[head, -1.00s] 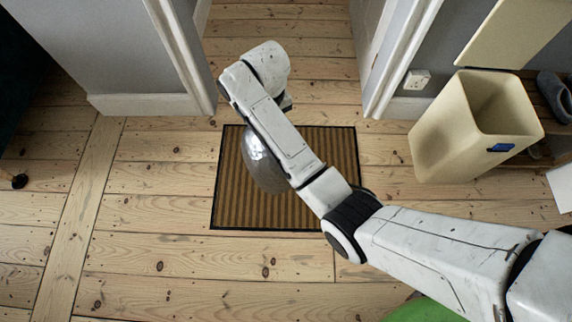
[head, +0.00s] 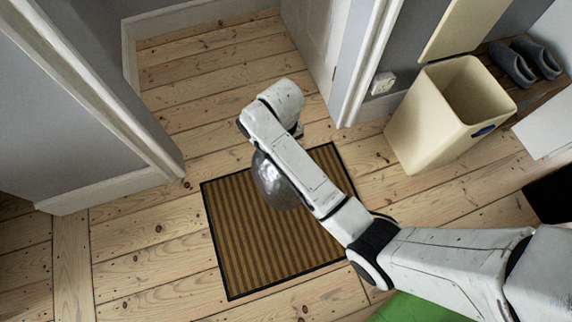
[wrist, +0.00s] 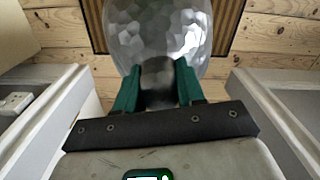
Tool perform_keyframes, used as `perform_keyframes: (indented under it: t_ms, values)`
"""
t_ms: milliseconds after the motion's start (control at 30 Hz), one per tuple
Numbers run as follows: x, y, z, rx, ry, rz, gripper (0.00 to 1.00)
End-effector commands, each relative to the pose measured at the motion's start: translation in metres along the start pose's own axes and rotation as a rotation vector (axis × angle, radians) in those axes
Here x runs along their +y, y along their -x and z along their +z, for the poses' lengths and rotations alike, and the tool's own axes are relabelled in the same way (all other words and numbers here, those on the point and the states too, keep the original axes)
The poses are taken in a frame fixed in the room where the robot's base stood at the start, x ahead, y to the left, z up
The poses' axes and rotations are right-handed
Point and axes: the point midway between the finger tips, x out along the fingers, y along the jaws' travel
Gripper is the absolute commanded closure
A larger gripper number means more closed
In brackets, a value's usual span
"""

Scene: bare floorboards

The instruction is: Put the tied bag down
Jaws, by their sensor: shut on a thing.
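The tied bag (head: 272,182) is a shiny grey, rounded bundle, partly hidden behind my arm in the head view. In the wrist view the bag (wrist: 160,28) fills the top middle, and its dark gathered neck sits between my green fingers. My gripper (wrist: 157,82) is shut on that neck. In the head view the fingers are hidden by my arm. The bag shows against the brown striped doormat (head: 238,240); I cannot tell how high above it the bag hangs.
A cream bin (head: 425,130), open and empty-looking, stands right of the doorway. Grey slippers (head: 525,62) lie on a low wooden rack behind it. Wall ends flank the doorway (head: 215,70). Bare floorboards (head: 150,265) are clear left of the mat. A green thing (head: 415,308) shows at the bottom.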

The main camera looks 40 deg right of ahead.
Motion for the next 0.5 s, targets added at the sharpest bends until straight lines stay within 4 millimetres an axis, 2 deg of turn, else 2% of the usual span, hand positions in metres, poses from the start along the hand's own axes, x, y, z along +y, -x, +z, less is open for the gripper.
perform_keyframes:
  t_ms: [33, 300, 500]
  values:
    - [0.007, -0.004, 0.017, -0.003, -0.019, 0.001, 1.00]
    - [0.039, -0.022, 0.098, -0.002, -0.119, 0.001, 1.00]
    - [0.054, -0.025, 0.145, 0.001, -0.177, 0.003, 1.00]
